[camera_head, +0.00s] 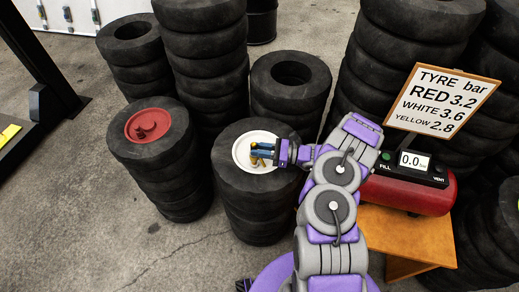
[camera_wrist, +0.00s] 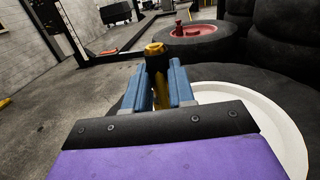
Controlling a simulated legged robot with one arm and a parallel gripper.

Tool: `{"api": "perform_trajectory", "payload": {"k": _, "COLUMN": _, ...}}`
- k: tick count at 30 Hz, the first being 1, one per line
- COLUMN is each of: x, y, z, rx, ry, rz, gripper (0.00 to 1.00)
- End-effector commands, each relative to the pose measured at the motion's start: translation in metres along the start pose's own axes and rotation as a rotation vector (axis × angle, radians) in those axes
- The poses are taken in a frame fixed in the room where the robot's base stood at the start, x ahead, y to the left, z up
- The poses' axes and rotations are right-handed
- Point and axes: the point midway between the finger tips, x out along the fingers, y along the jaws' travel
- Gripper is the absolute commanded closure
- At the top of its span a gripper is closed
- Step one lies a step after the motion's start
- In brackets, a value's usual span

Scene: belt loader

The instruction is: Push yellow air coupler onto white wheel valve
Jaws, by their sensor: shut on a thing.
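The white wheel (camera_head: 240,160) lies flat in a tyre on top of a short stack in the middle of the head view, and its rim also shows in the wrist view (camera_wrist: 278,128). My gripper (camera_head: 261,151) is low over this wheel, pointing left. Its blue fingers are shut on the yellow air coupler (camera_wrist: 155,49), which stands upright between them in the wrist view. Small brass-coloured parts (camera_head: 254,161) show just below the fingers in the head view. I cannot tell whether the coupler sits on the valve.
A red wheel (camera_head: 148,125) with a red stub tops the stack to the left. A red compressor (camera_head: 408,193) stands on a wooden stand at right, its gauge (camera_head: 413,163) reading 0.0. A sign (camera_head: 442,103) lists red 3.2, white 3.6, yellow 2.8. Tall tyre stacks (camera_head: 205,50) crowd behind.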

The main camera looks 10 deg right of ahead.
Motion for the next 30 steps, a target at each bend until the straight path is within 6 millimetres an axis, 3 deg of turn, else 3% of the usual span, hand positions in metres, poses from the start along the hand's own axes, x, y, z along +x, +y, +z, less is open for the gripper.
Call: {"api": "perform_trajectory", "payload": {"k": 30, "x": -0.001, "y": 0.000, "z": -0.022, "rx": -0.001, "ry": 0.000, "rz": 0.000, "gripper": 1.00}}
